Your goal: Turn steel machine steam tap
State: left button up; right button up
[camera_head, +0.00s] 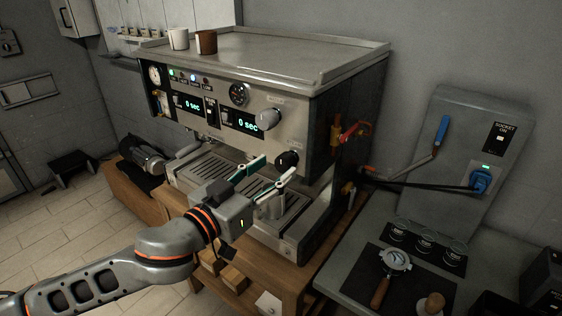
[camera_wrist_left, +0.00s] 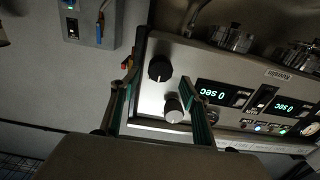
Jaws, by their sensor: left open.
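The steel espresso machine (camera_head: 225,120) stands on a wooden counter. On its front right side are a grey knob (camera_head: 272,117) and, lower, a black knob (camera_head: 288,160). In the left wrist view, which is upside down, the black knob (camera_wrist_left: 160,68) and the grey knob (camera_wrist_left: 174,109) both show between the open fingers. No contact with either knob is visible. My right gripper is not in view.
Two cups, one white (camera_head: 178,38) and one brown (camera_head: 206,42), stand on top of the machine. A red-handled valve (camera_head: 350,131) sticks out of its right side. A side counter (camera_head: 340,262) holds a portafilter (camera_head: 396,260). A socket panel (camera_head: 466,150) has a blue lever.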

aim_at(281, 164)
pick_arm(q)
jog(key=shift+x, duration=1.75)
jog(key=c, duration=1.1)
